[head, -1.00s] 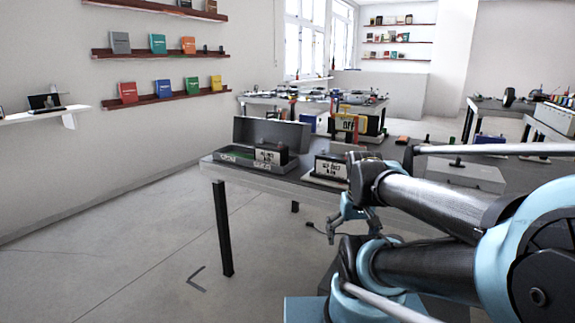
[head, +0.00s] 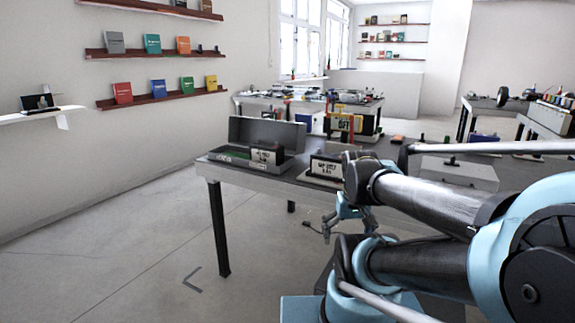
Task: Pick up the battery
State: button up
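Two dark blocks with white, blurred labels are on the grey table (head: 222,172); either could be the battery, but I cannot read the labels surely. One block (head: 266,157) stands at the front of an open grey case (head: 268,132). The other block (head: 326,169) stands to its right on a small base, partly close behind my arm in the picture. My gripper (head: 348,231), light blue, hangs down in front of the table's near edge, apart from both blocks. Its fingers look spread and empty, though they are small and partly covered by my arm.
A grey box (head: 458,174) lies on the table to the right, partly behind my arm. A black-and-yellow device (head: 352,124) stands farther back. Open floor (head: 110,255) lies left of the table leg (head: 218,230). Book shelves (head: 160,97) line the left wall.

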aim_at(322, 163)
jog(key=u, duration=0.6)
jog(key=k, duration=1.3)
jog(key=z, duration=0.45)
jog(key=i, duration=1)
jog(key=u, duration=0.05)
